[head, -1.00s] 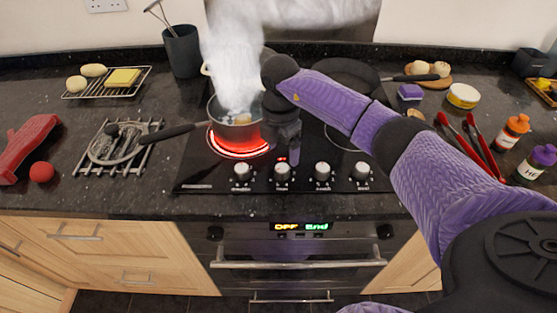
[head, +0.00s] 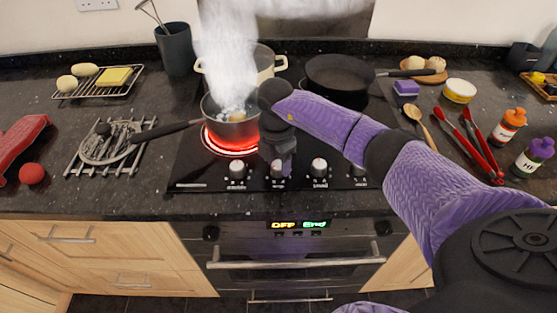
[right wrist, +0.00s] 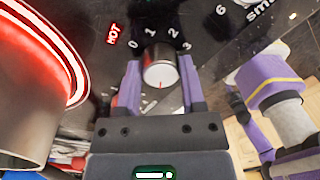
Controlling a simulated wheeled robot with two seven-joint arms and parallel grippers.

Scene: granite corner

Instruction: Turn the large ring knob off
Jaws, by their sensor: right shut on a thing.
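Several silver knobs stand in a row along the front of the black hob (head: 190,172). My right gripper (head: 278,166) reaches down to the second knob from the left (head: 279,172). In the right wrist view, the purple fingers of my right gripper (right wrist: 161,82) are shut on the sides of this knob (right wrist: 159,66). Its red mark is on the side toward the wrist camera, and the digits 0 to 3 curve around its far side. The small label naming its ring is too blurred to read. My left gripper is in neither view.
A steaming saucepan (head: 229,125) stands on a red-glowing ring (head: 217,143), just left of my right gripper. A cream pot (head: 264,64) and a black frying pan (head: 340,75) stand behind. A red HOT sign (right wrist: 112,33) is lit near the knob.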

